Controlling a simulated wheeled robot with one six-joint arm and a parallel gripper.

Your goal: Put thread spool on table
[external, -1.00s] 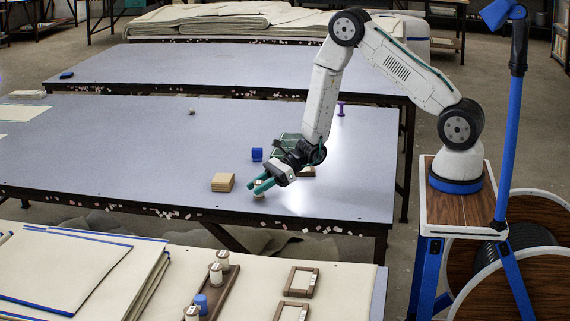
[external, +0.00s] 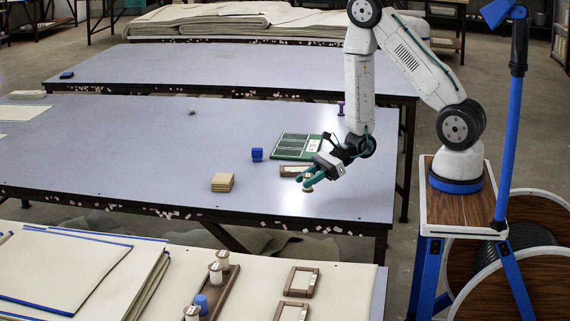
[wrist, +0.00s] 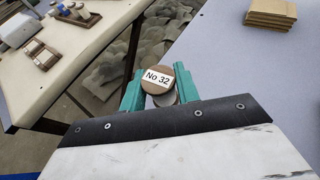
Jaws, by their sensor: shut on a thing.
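My gripper (external: 308,181) has green fingers and is shut on a thread spool (wrist: 152,74). In the wrist view the spool's round brown end with a white "No 32" label shows between the fingertips (wrist: 158,88). In the external view the spool (external: 308,188) shows only as a small piece below the fingers, over the front right part of the grey-blue table (external: 120,150). I cannot tell whether it touches the tabletop.
A cream front table (external: 250,270) holds a tray (external: 228,285) with several spools. The table's middle left is clear.

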